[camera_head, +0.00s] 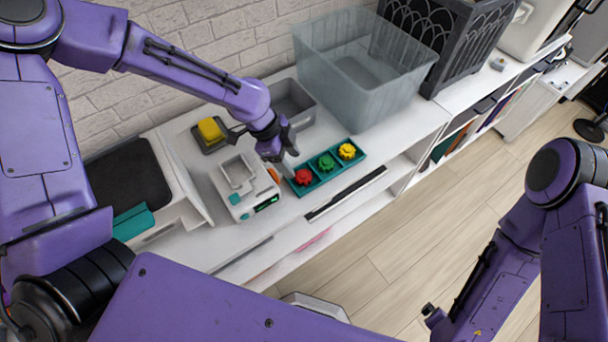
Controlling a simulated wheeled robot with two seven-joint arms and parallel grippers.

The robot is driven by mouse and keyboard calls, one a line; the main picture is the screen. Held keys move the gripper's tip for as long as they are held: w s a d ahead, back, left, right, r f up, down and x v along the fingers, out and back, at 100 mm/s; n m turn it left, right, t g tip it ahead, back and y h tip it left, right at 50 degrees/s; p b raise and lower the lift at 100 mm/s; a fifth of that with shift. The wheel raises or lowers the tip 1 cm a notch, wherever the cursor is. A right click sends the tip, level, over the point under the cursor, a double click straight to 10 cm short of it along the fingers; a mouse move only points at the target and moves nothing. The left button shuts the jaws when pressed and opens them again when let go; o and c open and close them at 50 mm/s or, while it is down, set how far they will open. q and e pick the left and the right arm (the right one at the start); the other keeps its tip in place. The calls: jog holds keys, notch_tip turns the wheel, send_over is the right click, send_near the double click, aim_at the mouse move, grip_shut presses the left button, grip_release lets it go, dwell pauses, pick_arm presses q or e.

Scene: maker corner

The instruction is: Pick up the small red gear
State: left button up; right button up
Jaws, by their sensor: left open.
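The small red gear (303,177) sits in the left end of a teal tray (327,182) on the white counter. A green gear (326,162) and a yellow gear (347,151) sit beside it in the same tray. My left gripper (286,166) is open, just left of the red gear and close to it. Whether a finger touches the gear I cannot tell. My right arm hangs at the right over the floor, and its gripper (432,314) shows only small and dark near the bottom.
A white device (243,190) with a green display stands left of the tray. A clear bin (365,65) and a grey container (292,103) stand behind. A yellow block (210,129) sits on a dark base. A dark strip (346,192) lies along the counter's front.

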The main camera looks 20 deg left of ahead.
aim_at(304, 175)
pick_arm(q)
jog(key=x, duration=0.2)
jog(key=d+p+x, duration=0.1)
jog(key=x, duration=0.2)
jog(key=shift+r, duration=0.2)
jog(key=shift+w+d+f, duration=0.1)
jog(key=shift+w+f, duration=0.05)
jog(key=shift+f, duration=0.25)
jog(key=c, duration=0.7)
jog(key=shift+o, duration=0.2)
